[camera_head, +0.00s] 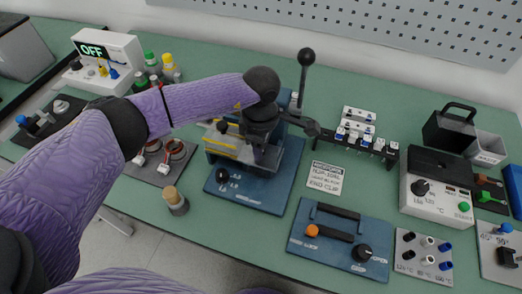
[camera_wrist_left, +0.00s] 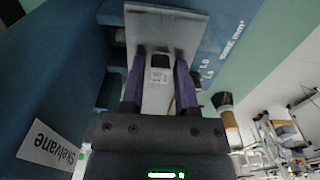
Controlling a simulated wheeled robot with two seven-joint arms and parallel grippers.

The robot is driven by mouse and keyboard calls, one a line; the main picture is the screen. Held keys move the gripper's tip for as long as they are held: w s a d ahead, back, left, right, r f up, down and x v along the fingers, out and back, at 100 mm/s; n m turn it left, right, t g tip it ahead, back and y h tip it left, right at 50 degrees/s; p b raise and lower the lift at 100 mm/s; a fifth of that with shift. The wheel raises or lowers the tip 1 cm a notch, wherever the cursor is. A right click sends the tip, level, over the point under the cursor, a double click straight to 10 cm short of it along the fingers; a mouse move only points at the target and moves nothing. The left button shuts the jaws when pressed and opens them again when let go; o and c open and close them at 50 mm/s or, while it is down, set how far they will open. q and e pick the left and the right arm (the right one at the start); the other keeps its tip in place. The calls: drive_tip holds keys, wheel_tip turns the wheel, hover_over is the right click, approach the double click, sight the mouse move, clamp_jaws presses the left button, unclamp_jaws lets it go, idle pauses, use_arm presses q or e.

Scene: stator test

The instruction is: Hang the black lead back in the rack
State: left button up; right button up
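My left gripper (camera_head: 258,152) points down over the blue fixture (camera_head: 222,190) in the head view. In the left wrist view its two purple fingers (camera_wrist_left: 160,85) stand apart, with a small white labelled piece (camera_wrist_left: 160,72) between them. I cannot tell whether they press on it or whether it belongs to the black lead. The dark rack (camera_head: 357,148) stands right of the fixture, with several white-and-blue pieces along it. I cannot make out the black lead for certain; my wrist and gripper hide part of the fixture. My right gripper is not in view.
A tall lever with a black knob (camera_head: 306,57) rises behind the gripper. A blue panel (camera_head: 342,239), a white meter box (camera_head: 436,197) and a black-handled box (camera_head: 449,128) fill the right. A small cylinder (camera_head: 175,201) stands front left.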

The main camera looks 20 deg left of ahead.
use_arm(q)
clamp_jaws()
drive_tip(key=shift+r, duration=0.1)
drive_tip(key=shift+r+p, duration=2.1)
drive_tip(key=shift+r, duration=0.8)
drive_tip(key=shift+f, duration=0.1)
